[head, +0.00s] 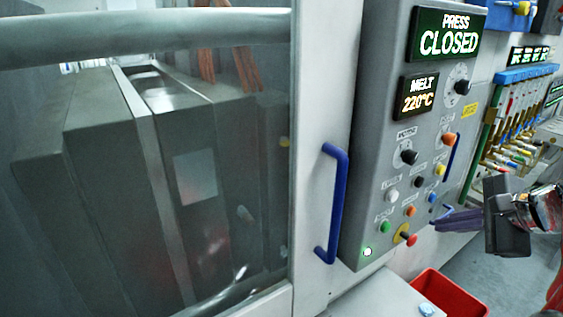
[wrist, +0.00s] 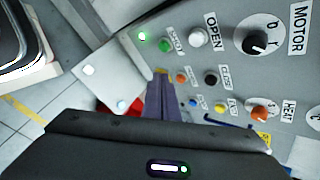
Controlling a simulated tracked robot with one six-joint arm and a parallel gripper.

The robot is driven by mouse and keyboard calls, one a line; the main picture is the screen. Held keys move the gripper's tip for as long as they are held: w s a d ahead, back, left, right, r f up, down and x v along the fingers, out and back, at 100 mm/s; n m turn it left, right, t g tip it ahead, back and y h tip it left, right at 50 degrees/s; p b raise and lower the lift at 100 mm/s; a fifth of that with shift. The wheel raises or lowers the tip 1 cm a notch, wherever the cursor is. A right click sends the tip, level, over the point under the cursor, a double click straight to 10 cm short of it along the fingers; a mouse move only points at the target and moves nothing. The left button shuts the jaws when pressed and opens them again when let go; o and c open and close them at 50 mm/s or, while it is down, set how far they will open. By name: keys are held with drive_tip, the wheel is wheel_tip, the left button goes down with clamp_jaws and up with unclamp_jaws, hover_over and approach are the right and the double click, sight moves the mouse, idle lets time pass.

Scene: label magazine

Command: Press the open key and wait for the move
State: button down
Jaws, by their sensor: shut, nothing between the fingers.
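The grey control panel (head: 375,150) carries the open key, a white round button (head: 392,195). In the wrist view the white key (wrist: 198,37) sits beside the label OPEN. A black key (head: 418,181), also in the wrist view (wrist: 211,79), is near it. The display (head: 447,33) reads PRESS CLOSED. My gripper (head: 437,224) is shut and empty, low at the panel's right side, apart from the white key. In the wrist view its fingers (wrist: 160,76) point up toward the panel's lower keys. I cannot tell their gap to the panel.
A second display (head: 418,97) reads MELT 220°C. Green (head: 386,227), orange (head: 411,211) and red (head: 411,240) controls crowd the panel. A blue handle (head: 332,203) stands out on the glazed door left of it. A red bin (head: 445,295) is below. Hoses (head: 515,115) hang at right.

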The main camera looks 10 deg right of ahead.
sight(393, 196)
drive_tip(key=w+a, duration=0.3)
drive_tip(key=w, duration=0.5)
drive_tip(key=shift+w, duration=0.15)
idle(0.5)
idle(2.0)
drive_tip(key=shift+w+a, duration=0.15)
drive_tip(key=shift+w, duration=0.15)
